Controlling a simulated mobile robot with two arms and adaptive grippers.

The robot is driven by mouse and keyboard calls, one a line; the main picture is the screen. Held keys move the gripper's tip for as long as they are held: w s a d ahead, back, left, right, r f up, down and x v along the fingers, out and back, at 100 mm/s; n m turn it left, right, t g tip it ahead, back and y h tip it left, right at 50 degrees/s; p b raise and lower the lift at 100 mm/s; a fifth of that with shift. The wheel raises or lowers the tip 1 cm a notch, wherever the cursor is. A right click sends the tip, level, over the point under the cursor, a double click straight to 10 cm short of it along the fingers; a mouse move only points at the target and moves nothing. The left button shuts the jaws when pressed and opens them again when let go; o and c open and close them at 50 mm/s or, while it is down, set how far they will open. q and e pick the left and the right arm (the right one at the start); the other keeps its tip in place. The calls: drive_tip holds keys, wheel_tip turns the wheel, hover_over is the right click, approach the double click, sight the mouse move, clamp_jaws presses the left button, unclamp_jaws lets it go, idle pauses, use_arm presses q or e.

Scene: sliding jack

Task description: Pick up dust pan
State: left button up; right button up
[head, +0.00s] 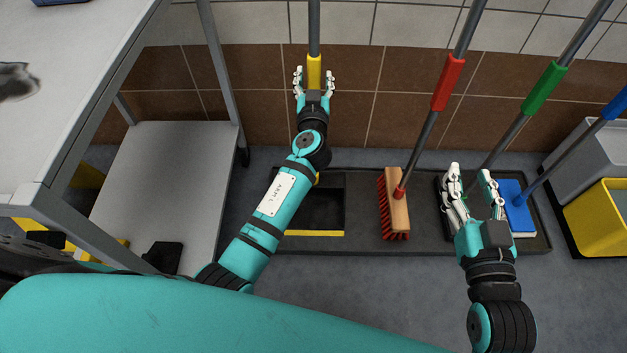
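The dust pan (315,209) is a dark pan with a yellow front edge, standing in the black floor tray. Its upright grey pole has a yellow grip (314,68) near the wall. My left gripper (314,80) is at this grip, one finger on each side, with gaps visible between fingers and grip, so it looks open. My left forearm hides the lower pole and part of the pan. My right gripper (472,178) is open and empty above the right part of the tray, with its fingers spread.
A red-gripped brush (395,205), a green-gripped tool (543,88) and a blue-headed tool (517,207) stand right of the pan in the tray (365,245). A metal cart (160,190) is at left. A yellow bucket (598,220) is at right.

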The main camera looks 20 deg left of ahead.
use_arm(q)
clamp_jaws()
drive_tip(key=shift+r, duration=0.1)
drive_tip(key=shift+r, duration=0.1)
